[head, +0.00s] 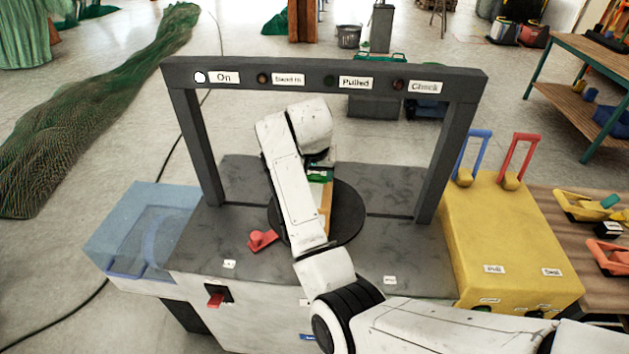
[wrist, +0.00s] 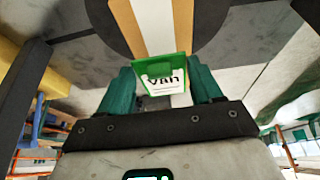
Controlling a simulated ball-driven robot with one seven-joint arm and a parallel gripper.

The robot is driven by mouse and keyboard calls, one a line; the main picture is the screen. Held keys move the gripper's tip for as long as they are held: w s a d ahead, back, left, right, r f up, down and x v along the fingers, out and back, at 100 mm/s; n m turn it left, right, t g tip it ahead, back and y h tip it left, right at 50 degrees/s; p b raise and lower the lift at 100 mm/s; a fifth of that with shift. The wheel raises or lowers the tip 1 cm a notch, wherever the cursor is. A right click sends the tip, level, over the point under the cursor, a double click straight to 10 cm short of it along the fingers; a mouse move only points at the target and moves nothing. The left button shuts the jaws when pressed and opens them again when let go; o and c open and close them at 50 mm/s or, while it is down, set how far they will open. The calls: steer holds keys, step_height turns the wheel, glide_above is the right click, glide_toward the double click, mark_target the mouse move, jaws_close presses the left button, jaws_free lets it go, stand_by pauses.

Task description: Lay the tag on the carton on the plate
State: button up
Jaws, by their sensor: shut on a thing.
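My gripper (wrist: 163,88) has teal fingers and is shut on a green tag (wrist: 160,66) with a white label reading "Van". The tag also shows in the head view (head: 319,175), partly behind my arm. The carton (wrist: 182,22), orange with a white band, lies beyond the tag in the wrist view. In the head view a strip of the carton (head: 325,207) shows beside my arm; the rest is hidden. It rests on the round black plate (head: 350,215). I cannot tell whether the tag touches the carton.
A dark frame (head: 320,70) with labelled lamps arches over the grey bench; the "On" lamp is lit. A red piece (head: 262,240) lies left of the plate. A yellow box (head: 505,235) with blue and red handles stands right, a clear blue bin (head: 140,225) left.

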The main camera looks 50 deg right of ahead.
steer(key=shift+w+d+f, duration=0.2)
steer(key=shift+w+f, duration=0.15)
steer(key=shift+f, duration=0.2)
steer(key=shift+f+p, duration=0.55)
steer(key=shift+f, duration=0.9)
steer(key=shift+f, duration=0.15)
steer(key=o, duration=1.1)
